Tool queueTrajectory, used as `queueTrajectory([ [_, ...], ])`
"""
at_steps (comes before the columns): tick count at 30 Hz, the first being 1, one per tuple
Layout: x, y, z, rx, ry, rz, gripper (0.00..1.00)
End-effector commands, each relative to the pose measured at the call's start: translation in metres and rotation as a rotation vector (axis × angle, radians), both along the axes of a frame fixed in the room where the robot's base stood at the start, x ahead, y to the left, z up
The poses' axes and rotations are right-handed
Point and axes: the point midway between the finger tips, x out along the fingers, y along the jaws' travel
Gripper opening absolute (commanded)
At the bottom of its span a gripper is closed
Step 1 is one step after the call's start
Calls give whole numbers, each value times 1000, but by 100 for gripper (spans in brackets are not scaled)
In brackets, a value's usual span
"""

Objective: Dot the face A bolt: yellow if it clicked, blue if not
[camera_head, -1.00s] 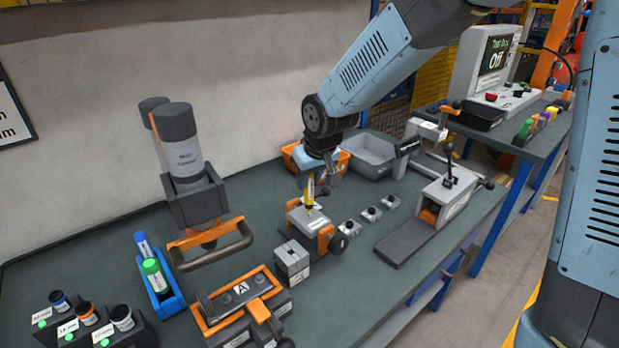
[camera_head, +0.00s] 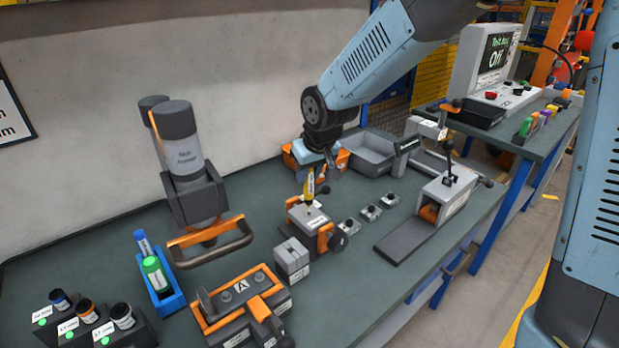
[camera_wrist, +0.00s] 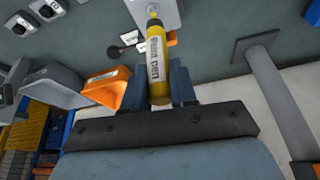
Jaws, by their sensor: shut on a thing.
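My gripper (camera_head: 315,172) is shut on a yellow paint pen (camera_head: 310,189). In the wrist view the pen (camera_wrist: 158,65) lies between the fingers, and its tip points to a grey block. In the head view the pen is nearly upright, tip down, over a grey and orange clamp fixture (camera_head: 301,219). I cannot tell whether the tip touches it. An orange-framed fixture marked A (camera_head: 240,287) sits nearer the front, with round bolt-like heads on its plate. No dot is discernible.
A grey handled tool (camera_head: 190,170) stands at the left. An orange bin (camera_head: 330,160), a grey bin (camera_head: 365,152) and a lever press (camera_head: 440,200) stand beyond.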

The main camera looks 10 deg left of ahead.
Motion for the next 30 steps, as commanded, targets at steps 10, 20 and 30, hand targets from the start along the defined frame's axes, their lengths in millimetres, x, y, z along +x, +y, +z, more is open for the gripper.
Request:
queueTrajectory([
  [10, 1, 0, 23, 2, -1, -1, 0],
  [20, 0, 0, 42, 1, -1, -1, 0],
  [30, 0, 0, 45, 1, -1, 0, 0],
])
